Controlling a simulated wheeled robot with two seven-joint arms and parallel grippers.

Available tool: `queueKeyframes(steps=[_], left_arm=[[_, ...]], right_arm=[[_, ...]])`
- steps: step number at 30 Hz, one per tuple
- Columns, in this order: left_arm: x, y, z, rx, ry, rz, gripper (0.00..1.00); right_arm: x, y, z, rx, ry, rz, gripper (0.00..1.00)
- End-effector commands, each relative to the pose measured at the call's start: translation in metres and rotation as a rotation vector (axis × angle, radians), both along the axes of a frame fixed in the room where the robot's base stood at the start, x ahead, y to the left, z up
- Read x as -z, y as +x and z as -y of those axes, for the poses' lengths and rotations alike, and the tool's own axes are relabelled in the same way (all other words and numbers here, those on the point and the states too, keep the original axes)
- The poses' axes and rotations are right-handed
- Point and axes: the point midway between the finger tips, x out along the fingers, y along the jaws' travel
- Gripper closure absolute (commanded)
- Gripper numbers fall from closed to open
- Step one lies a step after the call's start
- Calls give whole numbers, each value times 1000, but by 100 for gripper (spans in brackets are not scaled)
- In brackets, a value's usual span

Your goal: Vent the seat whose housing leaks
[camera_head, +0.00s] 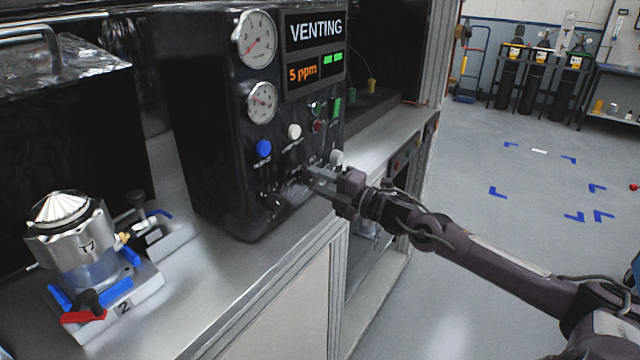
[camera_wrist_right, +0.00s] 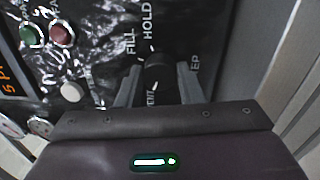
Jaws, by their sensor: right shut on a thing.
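My right gripper (camera_head: 312,178) is at the front of the black test panel (camera_head: 215,150), low on its right side. In the right wrist view its two fingers (camera_wrist_right: 158,88) are shut on a black selector knob (camera_wrist_right: 157,68), with the words FILL, HOLD and part of VENT around it. The panel's screen (camera_head: 314,40) reads VENTING and 5 ppm, with two green bars. A metal housing (camera_head: 72,235) marked T7 stands upright on the seat (camera_head: 140,284) numbered 2, with blue clamps and a red lever (camera_head: 84,316) at its base. My left gripper is not in view.
Two dial gauges (camera_head: 255,40) and a blue knob (camera_head: 264,148) and white knob (camera_head: 294,131) are on the panel. A smaller fixture (camera_head: 160,228) stands beside the housing. A dark box (camera_head: 70,130) is behind it. The bench front is clear.

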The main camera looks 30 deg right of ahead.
Motion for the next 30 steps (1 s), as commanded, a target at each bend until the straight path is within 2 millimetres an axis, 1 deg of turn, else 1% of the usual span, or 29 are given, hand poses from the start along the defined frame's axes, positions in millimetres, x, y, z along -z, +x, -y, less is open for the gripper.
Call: queueKeyframes(steps=[7, 8, 12, 23, 26, 30], left_arm=[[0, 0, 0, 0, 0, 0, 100], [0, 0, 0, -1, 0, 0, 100], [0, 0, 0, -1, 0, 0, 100], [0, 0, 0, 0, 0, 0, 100], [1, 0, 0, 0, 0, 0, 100], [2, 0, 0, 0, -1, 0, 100]], right_arm=[[1, 0, 0, -1, -2, -2, 90], [1, 0, 0, -1, -2, -2, 64], [1, 0, 0, -1, -1, -2, 46], [1, -2, 1, 1, 0, -2, 45], [3, -6, 3, 2, 0, -3, 45], [5, -17, 8, 3, -2, -5, 45]])
